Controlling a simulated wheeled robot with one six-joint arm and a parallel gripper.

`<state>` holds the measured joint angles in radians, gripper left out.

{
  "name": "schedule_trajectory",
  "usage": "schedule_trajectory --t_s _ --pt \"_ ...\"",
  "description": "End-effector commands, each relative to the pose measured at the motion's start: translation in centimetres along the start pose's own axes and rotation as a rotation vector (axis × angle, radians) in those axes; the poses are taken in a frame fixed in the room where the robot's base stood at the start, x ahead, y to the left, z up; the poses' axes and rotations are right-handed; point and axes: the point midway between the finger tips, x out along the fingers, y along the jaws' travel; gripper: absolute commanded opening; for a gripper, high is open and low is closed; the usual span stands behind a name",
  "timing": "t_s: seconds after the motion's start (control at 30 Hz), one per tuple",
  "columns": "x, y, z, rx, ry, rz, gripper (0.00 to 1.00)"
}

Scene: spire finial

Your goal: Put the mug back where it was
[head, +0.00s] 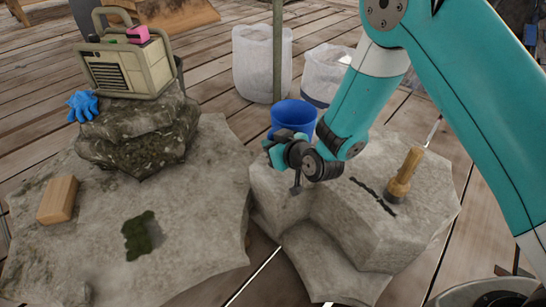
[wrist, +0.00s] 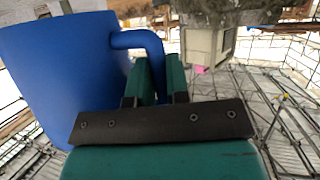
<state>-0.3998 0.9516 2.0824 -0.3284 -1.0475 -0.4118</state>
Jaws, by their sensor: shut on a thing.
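The blue mug (head: 293,116) is at the back edge of the right-hand stone block, with its open top facing up in the head view. My gripper (head: 282,147) is in front of it and hides its lower part. In the wrist view the mug (wrist: 65,75) fills the left side, and my gripper's fingers (wrist: 160,78) are shut on its handle (wrist: 140,40). I cannot tell whether the mug's base touches the stone.
The right stone block (head: 355,220) holds a wooden-handled tool (head: 404,175) and a dark strip (head: 373,196). The left stone (head: 190,240) holds a wood block (head: 57,200), green moss (head: 138,235) and stacked rocks bearing a beige box (head: 125,68) and blue glove (head: 82,105). White bins (head: 262,65) stand behind.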

Motion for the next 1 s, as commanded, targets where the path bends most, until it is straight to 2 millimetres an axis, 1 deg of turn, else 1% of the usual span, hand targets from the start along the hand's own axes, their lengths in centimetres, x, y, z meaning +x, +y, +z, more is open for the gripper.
schedule_trajectory --t_s 0.03,0.1,0.2,0.43,0.57,0.6,0.67,0.7,1.0 --pt "0.4 0.0 1.1 0.0 -0.002 0.0 0.0" --pt "0.9 -0.1 2.2 0.001 -0.003 0.0 0.0" --pt "1.3 -0.2 3.2 0.001 -0.001 0.0 0.0" --pt "1.2 -0.2 3.1 0.0 0.0 0.0 0.0" --pt "1.4 -0.2 3.4 0.0 0.0 0.0 0.0" --pt "1.3 -0.2 3.3 0.001 -0.001 0.0 0.23" --pt "1.3 -0.2 3.3 0.001 -0.001 0.0 0.37" --pt "1.3 -0.2 3.3 0.001 -0.001 0.0 0.42" --pt "1.2 -0.2 3.0 0.001 -0.001 0.0 0.42"
